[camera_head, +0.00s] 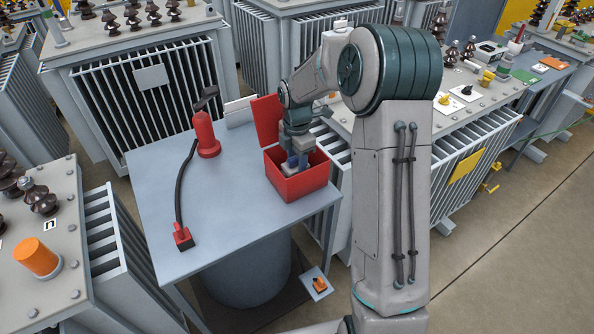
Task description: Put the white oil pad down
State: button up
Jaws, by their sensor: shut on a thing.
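My gripper (292,167) points down into the open red box (296,188) on the grey table. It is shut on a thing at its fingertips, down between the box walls. A small pale patch shows there, which fits the white oil pad, but the box wall and the fingers hide most of it. I cannot tell whether it touches the box floor. The red lid (267,118) stands up at the back of the box.
A red cylinder (206,136) with a black nozzle and a black cable ending in a red block (182,237) are on the table (225,215), left of the box. A white flat piece (239,109) is behind. Large grey transformers stand around.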

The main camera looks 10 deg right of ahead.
aim_at(297, 170)
jog(key=shift+f, duration=2.1)
jog(key=shift+f, duration=0.1)
jog(key=o, duration=1)
jog(key=shift+c, duration=0.2)
